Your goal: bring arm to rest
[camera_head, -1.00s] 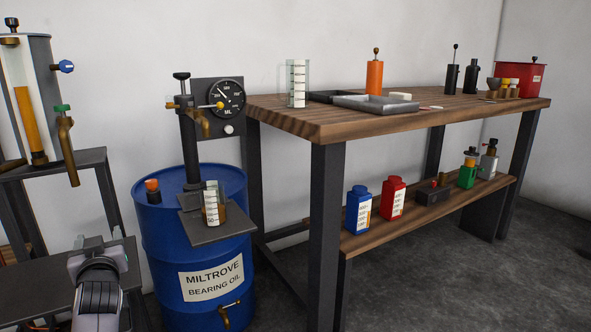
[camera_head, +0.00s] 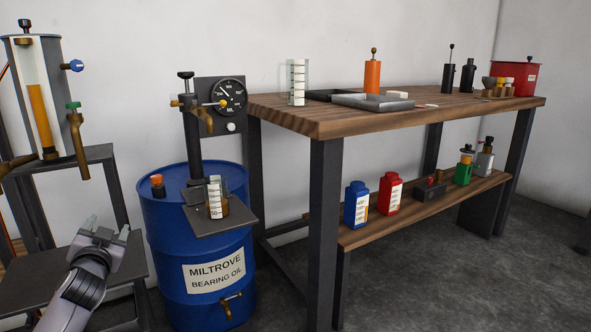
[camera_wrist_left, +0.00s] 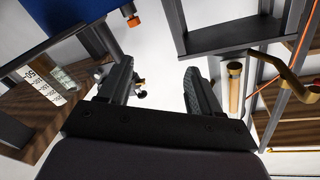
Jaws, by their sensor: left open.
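My left gripper (camera_head: 107,230) is at the lower left of the head view, in front of the dark metal stand and left of the blue drum (camera_head: 193,270). Its two fingers are apart with nothing between them; the left wrist view also shows the open fingers (camera_wrist_left: 160,85) and an empty gap. My right gripper is not in view.
A graduated beaker (camera_head: 217,198) stands on the plate at the drum. An oil sight-glass unit (camera_head: 40,100) with brass taps is on the stand at left. The wooden workbench (camera_head: 420,112) stands right, with bottles on its lower shelf. Floor at right is clear.

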